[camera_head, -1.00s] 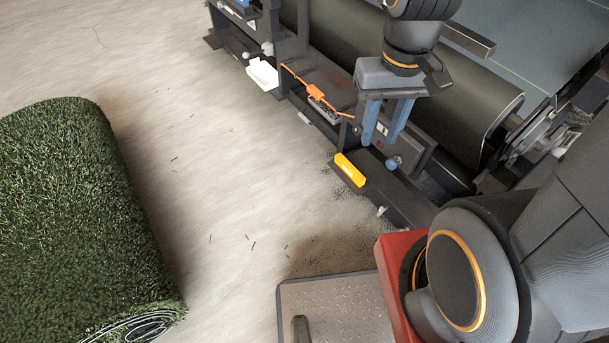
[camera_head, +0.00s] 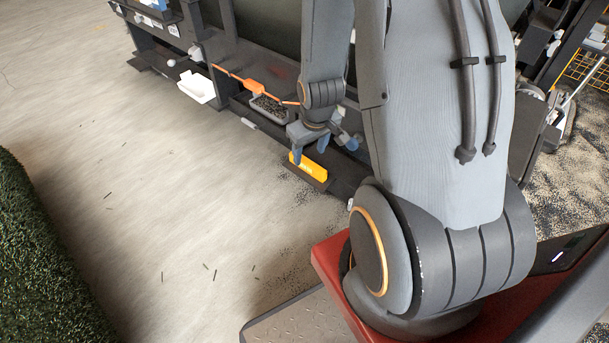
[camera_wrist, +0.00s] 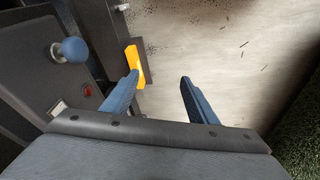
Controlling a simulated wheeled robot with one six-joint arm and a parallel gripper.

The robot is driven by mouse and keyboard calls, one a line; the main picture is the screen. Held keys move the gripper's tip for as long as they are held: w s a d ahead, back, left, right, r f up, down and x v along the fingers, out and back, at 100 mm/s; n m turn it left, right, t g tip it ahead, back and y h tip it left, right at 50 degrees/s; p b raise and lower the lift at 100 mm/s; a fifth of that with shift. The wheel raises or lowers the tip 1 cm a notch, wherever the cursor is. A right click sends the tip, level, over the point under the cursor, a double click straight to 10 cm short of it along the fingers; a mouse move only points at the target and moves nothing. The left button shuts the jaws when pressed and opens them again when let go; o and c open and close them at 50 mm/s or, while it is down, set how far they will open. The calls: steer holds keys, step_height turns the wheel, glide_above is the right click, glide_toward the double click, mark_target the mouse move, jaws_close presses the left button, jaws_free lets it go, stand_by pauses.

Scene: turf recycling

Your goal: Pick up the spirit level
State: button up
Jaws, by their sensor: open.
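The spirit level is a yellow bar (camera_head: 309,166) lying on a low dark ledge at the foot of the machine. It also shows in the wrist view as a yellow piece (camera_wrist: 136,66), just beyond the tip of the left finger. My gripper (camera_head: 310,152) is at the yellow bar in the head view, with its fingers pointing down. In the wrist view my gripper (camera_wrist: 159,76) has its two blue fingers well apart, with bare floor between them. Its left fingertip overlaps the bar in the picture; I cannot tell whether they touch.
A blue ball knob (camera_wrist: 74,49) sticks up left of my fingers. A turf roll (camera_head: 45,265) lies at left. Open floor (camera_head: 150,190) lies between.

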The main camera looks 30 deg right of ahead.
steer(key=w+d+f+t+b, duration=0.1)
steer(key=w+d+f+b, duration=0.2)
steer(key=f, duration=0.8)
steer(key=d+f+t+b, duration=0.1)
steer(key=d+f+b, duration=0.2)
steer(key=f+b, duration=0.5)
glide_above(308, 163)
steer(key=s, duration=0.2)
steer(key=f, duration=0.2)
steer(key=shift+s+a+f+h, duration=0.1)
steer(key=shift+a+f+h, duration=0.15)
steer(key=shift+f+h, duration=0.05)
steer(key=b+x, duration=0.2)
steer(key=x, duration=0.3)
steer(key=shift+f, duration=0.1)
jaws_close()
